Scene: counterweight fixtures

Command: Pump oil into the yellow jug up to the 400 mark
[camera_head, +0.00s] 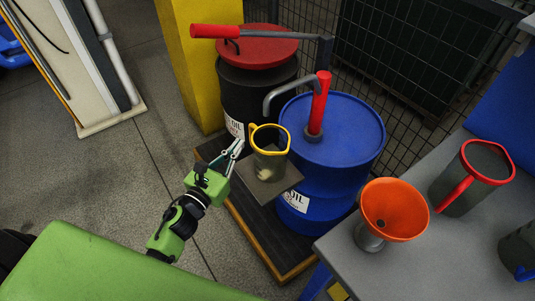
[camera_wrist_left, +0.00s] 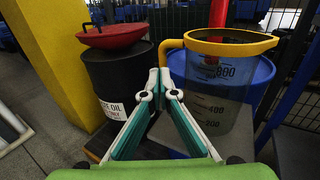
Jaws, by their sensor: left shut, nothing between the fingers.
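The clear jug with a yellow rim and handle (camera_head: 268,152) stands upright on a small plate (camera_head: 262,185) in front of the blue oil drum (camera_head: 340,150). In the left wrist view the jug (camera_wrist_left: 220,90) shows marks including 200, 400 and 800; I cannot make out an oil level. A red pump (camera_head: 319,103) stands on the blue drum, its grey spout curving down above the jug. Its lever, with a red grip (camera_head: 214,31), points left. My left gripper (camera_head: 238,145) is shut and empty, just left of the jug near its handle. My right gripper is out of view.
A black drum with a red lid (camera_head: 257,52) stands behind, beside a yellow pillar (camera_head: 197,60). On the grey table (camera_head: 395,265) at the right are an orange funnel (camera_head: 393,205) and a red-rimmed jug (camera_head: 470,180). Open floor lies at the left.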

